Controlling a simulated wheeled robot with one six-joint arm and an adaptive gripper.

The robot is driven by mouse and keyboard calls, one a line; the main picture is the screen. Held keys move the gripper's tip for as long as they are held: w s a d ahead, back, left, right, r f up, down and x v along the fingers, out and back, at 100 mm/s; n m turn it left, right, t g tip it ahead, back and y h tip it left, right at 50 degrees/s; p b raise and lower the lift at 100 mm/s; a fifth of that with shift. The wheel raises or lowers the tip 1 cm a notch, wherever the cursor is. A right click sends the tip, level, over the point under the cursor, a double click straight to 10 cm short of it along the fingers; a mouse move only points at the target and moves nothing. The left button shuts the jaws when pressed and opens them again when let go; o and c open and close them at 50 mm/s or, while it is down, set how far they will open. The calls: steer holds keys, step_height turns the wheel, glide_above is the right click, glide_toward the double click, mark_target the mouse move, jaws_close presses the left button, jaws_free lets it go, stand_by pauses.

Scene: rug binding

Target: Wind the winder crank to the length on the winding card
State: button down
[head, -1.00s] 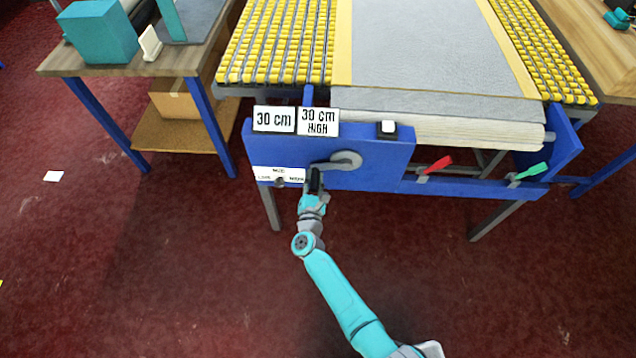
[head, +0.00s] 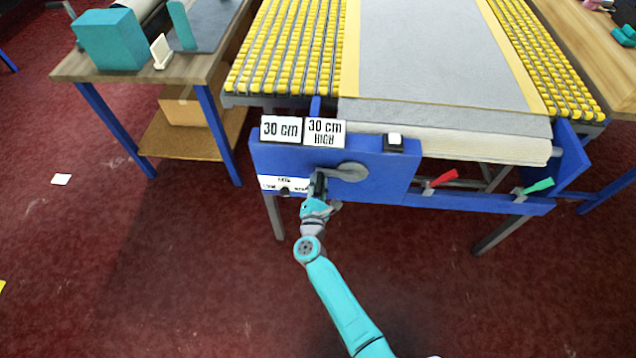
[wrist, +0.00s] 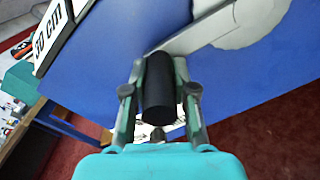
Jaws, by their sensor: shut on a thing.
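The winder crank (head: 349,172) is a grey disc with an arm on the blue front panel (head: 400,170). Its arm points left, and its black handle shows between my fingers in the wrist view (wrist: 158,88). My gripper (head: 318,188) is shut on this handle.
A red lever (head: 441,178) and a green lever (head: 536,186) stick out right of the panel. A white button (head: 395,139) sits on top. A grey rug (head: 440,60) lies between yellow rollers (head: 285,50). A side table (head: 170,68) stands left. Red floor in front is clear.

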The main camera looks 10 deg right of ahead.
steer(key=shift+w+a+r, duration=0.15)
steer(key=shift+w+r, duration=0.1)
steer(key=shift+r, duration=0.3)
steer(key=c, duration=0.9)
jaws_free()
steer(key=shift+s+f, duration=0.1)
steer(key=shift+f, duration=0.2)
steer(key=shift+s, duration=0.1)
steer(key=v, duration=1.1)
steer(key=shift+s, duration=0.4)
steer(key=shift+c, duration=0.4)
